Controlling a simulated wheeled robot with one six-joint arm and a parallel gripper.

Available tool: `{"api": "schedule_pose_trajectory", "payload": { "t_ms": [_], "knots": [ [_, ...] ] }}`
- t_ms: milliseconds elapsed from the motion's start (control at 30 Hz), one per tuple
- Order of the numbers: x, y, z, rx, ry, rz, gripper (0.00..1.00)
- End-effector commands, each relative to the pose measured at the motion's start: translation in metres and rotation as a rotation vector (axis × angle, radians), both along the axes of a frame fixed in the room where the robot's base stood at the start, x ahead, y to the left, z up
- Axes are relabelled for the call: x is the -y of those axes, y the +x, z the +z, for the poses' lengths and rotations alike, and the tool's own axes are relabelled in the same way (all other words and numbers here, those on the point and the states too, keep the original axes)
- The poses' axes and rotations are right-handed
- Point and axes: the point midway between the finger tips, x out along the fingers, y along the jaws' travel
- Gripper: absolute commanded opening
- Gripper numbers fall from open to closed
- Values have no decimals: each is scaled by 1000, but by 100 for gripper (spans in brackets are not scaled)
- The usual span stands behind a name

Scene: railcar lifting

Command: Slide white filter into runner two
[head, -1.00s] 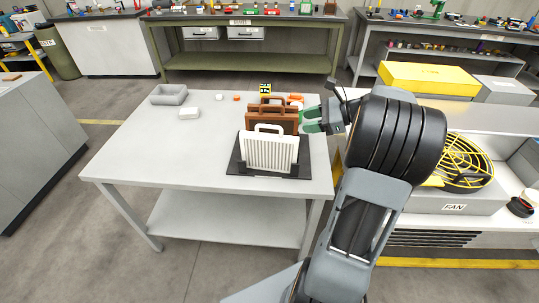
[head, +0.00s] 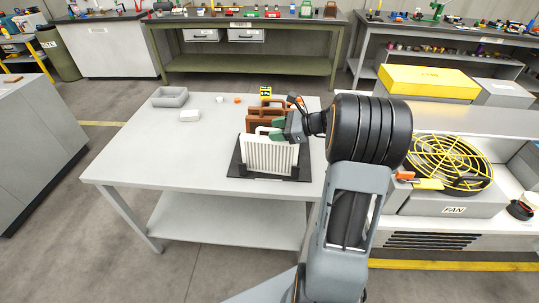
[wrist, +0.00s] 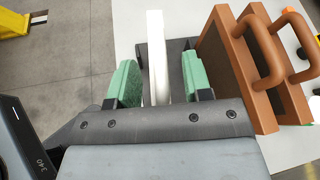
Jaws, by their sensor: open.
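The white filter (head: 268,155), a ribbed panel with a loop handle, stands upright at the front of a black rack (head: 238,170) on the grey table. My gripper (head: 277,131) is at the filter's top, from the right. In the wrist view, the white filter (wrist: 157,50) shows edge-on between the green fingers of my open gripper (wrist: 160,78), with gaps on both sides. Brown filters (head: 271,115) with handles stand behind it; they also show right of the fingers in the wrist view (wrist: 235,70). I cannot tell which part is runner two.
A grey tray (head: 170,97) and a white block (head: 189,116) sit at the table's left. A unit labelled FAN (head: 450,210) with a yellow guard stands to the right, beside a yellow box (head: 428,82). The table's left half is mostly clear.

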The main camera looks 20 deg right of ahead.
Motion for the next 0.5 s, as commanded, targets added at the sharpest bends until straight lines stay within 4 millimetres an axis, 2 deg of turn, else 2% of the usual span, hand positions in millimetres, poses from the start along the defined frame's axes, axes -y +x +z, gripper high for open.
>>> {"api": "schedule_pose_trajectory", "payload": {
  "t_ms": [133, 433, 500],
  "knots": [
    [-9, 8, -5, -1, 0, 2, 46],
    [-11, 9, -6, 1, -1, 0, 46],
    [-11, 9, -6, 1, -1, 0, 39]
  ]
}}
